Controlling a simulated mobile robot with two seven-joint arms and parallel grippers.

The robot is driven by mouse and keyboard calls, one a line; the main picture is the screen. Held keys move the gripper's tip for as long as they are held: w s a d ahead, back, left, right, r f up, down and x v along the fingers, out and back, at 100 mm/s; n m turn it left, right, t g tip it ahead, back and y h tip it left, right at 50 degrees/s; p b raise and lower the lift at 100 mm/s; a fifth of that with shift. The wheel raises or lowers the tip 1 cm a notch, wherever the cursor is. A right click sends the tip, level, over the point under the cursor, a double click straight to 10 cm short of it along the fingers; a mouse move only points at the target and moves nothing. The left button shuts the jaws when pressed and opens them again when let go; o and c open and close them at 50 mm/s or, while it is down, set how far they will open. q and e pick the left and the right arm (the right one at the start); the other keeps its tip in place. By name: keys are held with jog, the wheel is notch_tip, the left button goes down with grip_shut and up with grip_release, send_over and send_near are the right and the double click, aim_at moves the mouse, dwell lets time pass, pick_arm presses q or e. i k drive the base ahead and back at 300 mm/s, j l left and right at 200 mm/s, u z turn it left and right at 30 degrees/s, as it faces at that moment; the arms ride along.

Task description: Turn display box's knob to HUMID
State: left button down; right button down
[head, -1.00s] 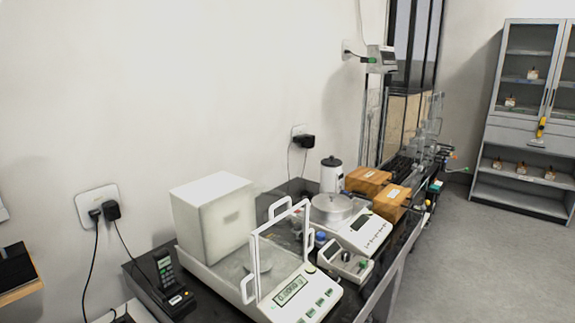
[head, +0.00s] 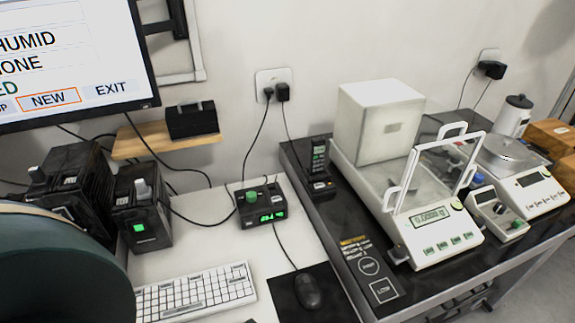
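A small black box (head: 262,208) with a lit green display stands on the white desk, left of the black weighing table. A green knob (head: 252,196) sits on its top; the knob's setting is too small to read. Cables run from the box. Another small box, light grey with a dark knob (head: 501,209), stands right of the balance; its markings are unreadable. The monitor (head: 70,60) at upper left shows "HUMID", partly cut off by the frame, with NEW and EXIT buttons. Neither of my grippers is in view.
A white keyboard (head: 195,292) and a mouse (head: 308,290) lie in front of the black box. A balance (head: 440,235) with a glass shield stands on the black table (head: 335,225). Black devices (head: 143,222) stand at left. A dark green rounded shape (head: 50,270) blocks the lower left.

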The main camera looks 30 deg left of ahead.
aim_at(252, 196)
jog(key=u, duration=1.15)
jog(key=k+j+z, duration=0.1)
jog(key=z, duration=0.3)
